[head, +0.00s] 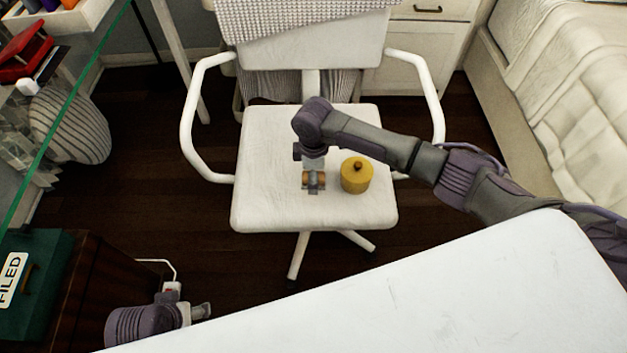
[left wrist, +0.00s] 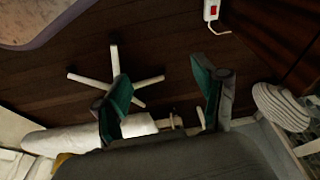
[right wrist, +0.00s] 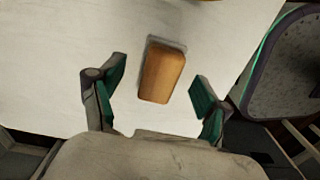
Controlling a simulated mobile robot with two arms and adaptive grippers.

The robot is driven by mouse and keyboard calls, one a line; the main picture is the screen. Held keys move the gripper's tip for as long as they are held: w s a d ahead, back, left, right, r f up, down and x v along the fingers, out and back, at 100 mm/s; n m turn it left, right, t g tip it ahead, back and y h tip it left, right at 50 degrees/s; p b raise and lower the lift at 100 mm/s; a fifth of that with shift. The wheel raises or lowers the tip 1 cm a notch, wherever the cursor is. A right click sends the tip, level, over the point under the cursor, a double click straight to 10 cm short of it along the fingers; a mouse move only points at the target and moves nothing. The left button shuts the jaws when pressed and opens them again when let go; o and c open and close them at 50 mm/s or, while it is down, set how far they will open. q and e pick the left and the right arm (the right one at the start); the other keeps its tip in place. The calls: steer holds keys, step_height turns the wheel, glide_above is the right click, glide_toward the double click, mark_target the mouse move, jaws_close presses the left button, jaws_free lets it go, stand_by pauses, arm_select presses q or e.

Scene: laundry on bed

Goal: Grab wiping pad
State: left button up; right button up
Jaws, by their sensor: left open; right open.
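The wiping pad, a tan-orange block with a grey edge, lies on the white chair seat (head: 265,180). In the right wrist view the pad (right wrist: 164,74) sits between the two spread green-lined fingers of my right gripper (right wrist: 157,78), apart from both. In the head view my right gripper (head: 313,184) is above the seat and partly hides the pad (head: 320,177). My left gripper (head: 200,311) is low at the lower left, beside the white table. In the left wrist view the left gripper (left wrist: 160,88) is open and empty, facing the dark floor.
A yellow lidded pot (head: 356,176) stands on the seat just right of my right gripper. White armrests (head: 190,120) flank the seat. A white table (head: 430,300) fills the front. A green box (head: 35,285) is at the lower left, and a bed (head: 570,80) at the right.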

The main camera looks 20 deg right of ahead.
steer(key=shift+f, duration=0.45)
steer(key=c, duration=1.2)
steer(key=shift+r, duration=0.15)
steer(key=shift+c, duration=0.2)
